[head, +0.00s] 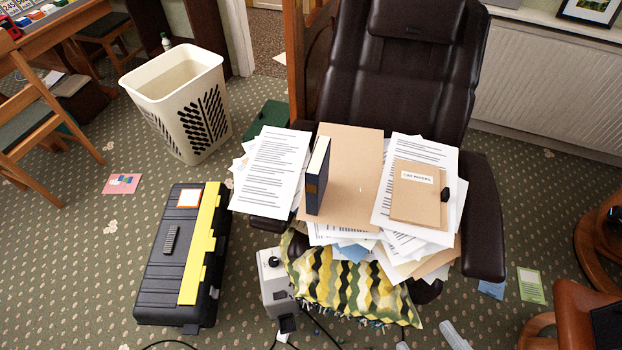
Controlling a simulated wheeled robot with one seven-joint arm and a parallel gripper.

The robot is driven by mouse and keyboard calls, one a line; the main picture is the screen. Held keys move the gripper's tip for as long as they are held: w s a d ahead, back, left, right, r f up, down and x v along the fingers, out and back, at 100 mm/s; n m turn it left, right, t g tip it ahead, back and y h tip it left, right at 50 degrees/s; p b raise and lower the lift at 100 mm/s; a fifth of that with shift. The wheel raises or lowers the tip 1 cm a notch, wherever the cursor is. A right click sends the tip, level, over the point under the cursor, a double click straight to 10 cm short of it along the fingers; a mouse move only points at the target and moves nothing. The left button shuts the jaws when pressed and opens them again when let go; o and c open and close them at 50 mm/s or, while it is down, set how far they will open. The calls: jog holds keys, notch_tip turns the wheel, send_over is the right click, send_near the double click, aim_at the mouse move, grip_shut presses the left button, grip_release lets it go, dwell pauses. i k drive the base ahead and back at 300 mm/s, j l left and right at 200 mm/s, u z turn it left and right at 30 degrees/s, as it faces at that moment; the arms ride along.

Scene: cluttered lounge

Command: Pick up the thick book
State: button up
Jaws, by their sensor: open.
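The thick book (316,184) has a dark blue cover, a small tan patch on its spine and pale page edges. It stands upright on the pile of papers on the seat of the dark brown leather armchair (400,75). A large tan folder (355,170) lies under and to the right of it, and printed sheets (270,165) lie to its left. Nothing is holding the book.
A smaller tan folder (418,190) with a black object lies right of the book. A patterned cushion (345,280), grey box (277,290) and cables lie before the chair. A black-yellow toolbox (160,255) and cream basket (180,95) stand left, with some bare carpet between.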

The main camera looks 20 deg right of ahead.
aim_at(317, 171)
jog(key=z, duration=2.6)
jog(key=u, duration=2.6)
jog(key=i+j+z, duration=0.25)
jog(key=j, duration=0.25)
jog(key=j+z, duration=0.2)
jog(key=j, duration=0.3)
jog(key=i+j+z, duration=0.1)
jog(key=j+z, duration=0.15)
jog(key=j, duration=0.35)
